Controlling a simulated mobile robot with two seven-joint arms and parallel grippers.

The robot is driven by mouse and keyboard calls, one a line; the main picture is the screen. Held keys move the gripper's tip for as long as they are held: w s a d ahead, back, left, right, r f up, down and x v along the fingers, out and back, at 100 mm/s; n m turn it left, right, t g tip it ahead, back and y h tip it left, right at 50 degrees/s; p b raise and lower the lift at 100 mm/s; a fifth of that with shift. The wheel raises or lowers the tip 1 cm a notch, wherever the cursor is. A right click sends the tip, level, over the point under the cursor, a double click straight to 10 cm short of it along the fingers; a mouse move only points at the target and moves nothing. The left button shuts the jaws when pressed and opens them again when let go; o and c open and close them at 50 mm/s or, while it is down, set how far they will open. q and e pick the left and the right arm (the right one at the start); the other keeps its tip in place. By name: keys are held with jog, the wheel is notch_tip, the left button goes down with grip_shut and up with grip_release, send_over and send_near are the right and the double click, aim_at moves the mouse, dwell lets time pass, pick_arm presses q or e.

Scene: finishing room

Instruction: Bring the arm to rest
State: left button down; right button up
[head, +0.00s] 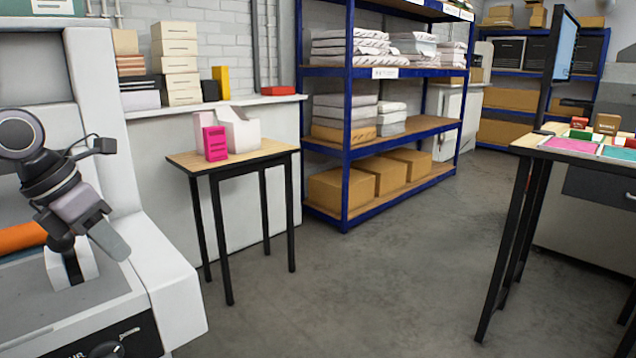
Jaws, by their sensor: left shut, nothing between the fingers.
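My left gripper (112,243) is at the far left of the head view, at the end of my left arm. It points down and to the right, in front of a large grey and white machine (172,292). Its fingers are shut with nothing between them. It is apart from the small table to its right. I cannot tell whether it touches the machine. My right gripper is not in view.
A small table (182,160) holds a pink box (214,143) and a white open container (241,132). A blue shelf unit (348,120) stands behind. Another table (531,143) with small boxes and coloured sheets stands right. The floor (390,280) between is clear.

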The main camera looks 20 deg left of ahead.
pick_arm(q)
jog(key=w+d+f+n+t+h+p, duration=0.2)
jog(key=d+f+n+t+h, duration=0.25)
jog(key=d+f+n, duration=0.3)
jog(key=w+d+f+n+t+h+p, duration=0.2)
jog(key=d+f+n+t+h, duration=0.25)
jog(key=d+f+n, duration=0.3)
jog(key=s+d+f+n+g+y+p, duration=0.1)
jog(key=s+d+f+n+y, duration=0.3)
jog(key=s+f+n, duration=0.3)
jog(key=s+d+f+n+g+y+p, duration=0.1)
jog(key=s+d+f+n+y+p, duration=0.1)
jog(key=s+d+f+n+y, duration=0.2)
jog(key=s+f+n+y, duration=0.1)
jog(key=s+f+n, duration=0.2)
jog(key=f+n, duration=0.4)
jog(key=shift+s+d+n+g+p, duration=0.2)
jog(key=shift+n+g+p, duration=0.15)
jog(key=shift+n, duration=1.45)
jog(key=shift+a, duration=0.15)
